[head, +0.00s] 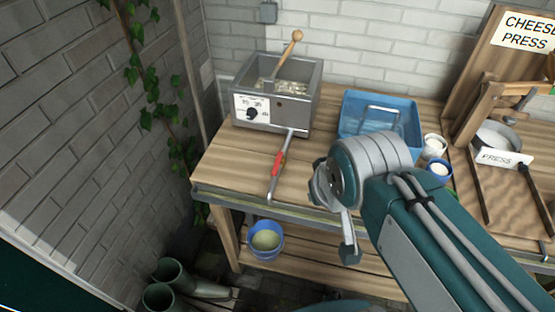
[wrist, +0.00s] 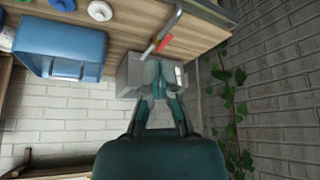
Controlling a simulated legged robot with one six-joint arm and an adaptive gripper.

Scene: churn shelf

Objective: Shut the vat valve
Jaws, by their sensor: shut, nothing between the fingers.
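The vat (head: 277,92) is a grey metal box with a dial on its front, at the back left of the wooden bench. A thin metal spout pipe (head: 290,148) runs from its front toward the bench edge. The valve's red handle (head: 277,162) lies along this pipe. In the wrist view, which is turned over, the red handle (wrist: 163,43) shows beyond the fingers. My gripper (wrist: 158,78) is shut and empty, overlapping the vat (wrist: 130,73) in the picture and apart from the handle. In the head view my arm hides most of the gripper.
A blue tub (head: 352,115) stands right of the vat, with small white pots (head: 434,147) beside it. The cheese press (head: 500,138) is at the right. A blue bucket (head: 265,243) sits below the bench. The bench between pipe and tub is clear. Brick walls close the left and back.

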